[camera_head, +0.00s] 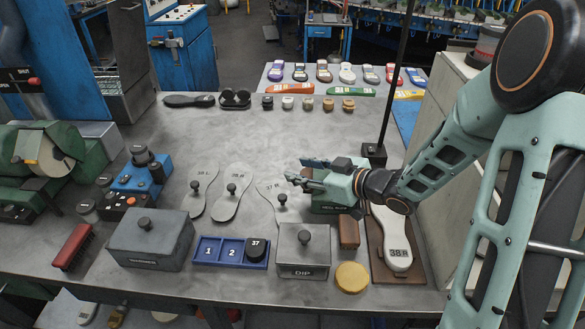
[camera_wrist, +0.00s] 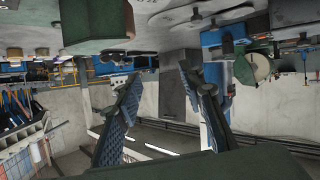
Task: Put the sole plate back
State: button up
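Three grey sole plates with dark knobs lie on the metal table: a left one (camera_head: 197,203), a middle one (camera_head: 226,208) and a right one (camera_head: 291,212) that seems marked 37 R. Another pale sole plate (camera_head: 393,238), marked 38 R, lies on a brown board (camera_head: 417,268) at the right; its upper end is partly hidden by my arm. My gripper (camera_head: 296,171) is over the table, near the right knobbed plate's upper end, which it partly covers. In the wrist view its fingers (camera_wrist: 163,112) stand apart with nothing held between them.
A grey lidded box (camera_head: 150,254), a blue numbered tray (camera_head: 207,252) and a DIP box (camera_head: 303,272) stand along the front. A yellow disc (camera_head: 352,278) and a brown block (camera_head: 348,232) lie nearby. A black post (camera_head: 390,110) rises behind my gripper.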

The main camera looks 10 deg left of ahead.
jog(key=v, duration=0.8)
